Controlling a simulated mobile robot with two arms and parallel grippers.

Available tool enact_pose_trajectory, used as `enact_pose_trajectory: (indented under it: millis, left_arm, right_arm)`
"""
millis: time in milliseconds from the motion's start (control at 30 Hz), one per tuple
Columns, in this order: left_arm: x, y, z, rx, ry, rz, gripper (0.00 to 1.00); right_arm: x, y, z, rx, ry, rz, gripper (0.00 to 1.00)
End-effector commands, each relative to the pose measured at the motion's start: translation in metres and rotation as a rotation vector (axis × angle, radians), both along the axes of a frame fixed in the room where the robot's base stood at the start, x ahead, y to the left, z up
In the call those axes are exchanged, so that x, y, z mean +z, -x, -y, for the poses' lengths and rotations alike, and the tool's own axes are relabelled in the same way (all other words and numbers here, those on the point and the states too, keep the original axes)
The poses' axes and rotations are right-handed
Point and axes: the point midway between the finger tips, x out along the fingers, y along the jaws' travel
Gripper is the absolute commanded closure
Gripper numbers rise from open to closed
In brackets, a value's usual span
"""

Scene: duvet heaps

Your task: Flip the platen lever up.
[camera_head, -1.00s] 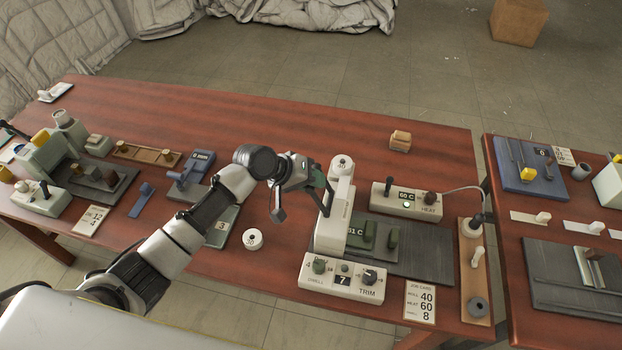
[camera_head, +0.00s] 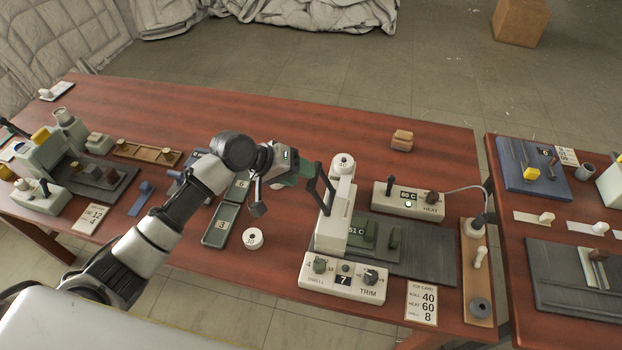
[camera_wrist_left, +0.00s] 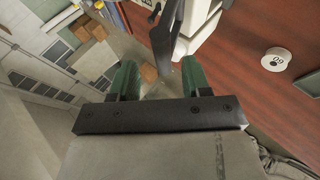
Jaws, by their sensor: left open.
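The white press (camera_head: 337,222) stands on the red-brown table. Its dark lever (camera_head: 324,190) rises at its left side, tilted toward my gripper. My left gripper (camera_head: 303,172) is open, just left of the lever's upper part. In the left wrist view, my two green fingers (camera_wrist_left: 159,70) are apart and the dark lever (camera_wrist_left: 166,32) shows ahead, in the gap between them. I cannot tell whether a finger touches it. The right gripper is not in view.
The trim box (camera_head: 342,279) stands in front of the press and the heat box (camera_head: 409,199) behind it at the right. A white round weight (camera_head: 252,239) and green trays (camera_head: 221,226) lie to the left.

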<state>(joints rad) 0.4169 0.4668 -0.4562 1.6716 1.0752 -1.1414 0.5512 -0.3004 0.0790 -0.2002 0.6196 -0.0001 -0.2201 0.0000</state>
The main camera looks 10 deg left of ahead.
Motion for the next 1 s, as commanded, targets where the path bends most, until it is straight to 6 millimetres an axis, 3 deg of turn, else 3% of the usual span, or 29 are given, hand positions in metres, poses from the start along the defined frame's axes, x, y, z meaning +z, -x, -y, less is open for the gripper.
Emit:
enact_pose_trajectory:
  millis: [200, 400, 867, 1000]
  left_arm:
    - [0.024, 0.014, -0.026, 0.000, -0.001, 0.001, 0.52]
    - [0.036, 0.020, -0.034, -0.002, 0.001, -0.001, 0.52]
    - [0.037, 0.020, -0.034, -0.002, 0.001, -0.001, 0.52]
    - [0.025, 0.032, -0.029, -0.022, -0.025, 0.006, 0.52]
  right_arm:
    - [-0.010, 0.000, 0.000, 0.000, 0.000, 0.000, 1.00]
    - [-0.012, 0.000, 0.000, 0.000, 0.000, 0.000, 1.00]
    - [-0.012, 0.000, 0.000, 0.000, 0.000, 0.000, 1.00]
    - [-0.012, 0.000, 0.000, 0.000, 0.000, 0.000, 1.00]
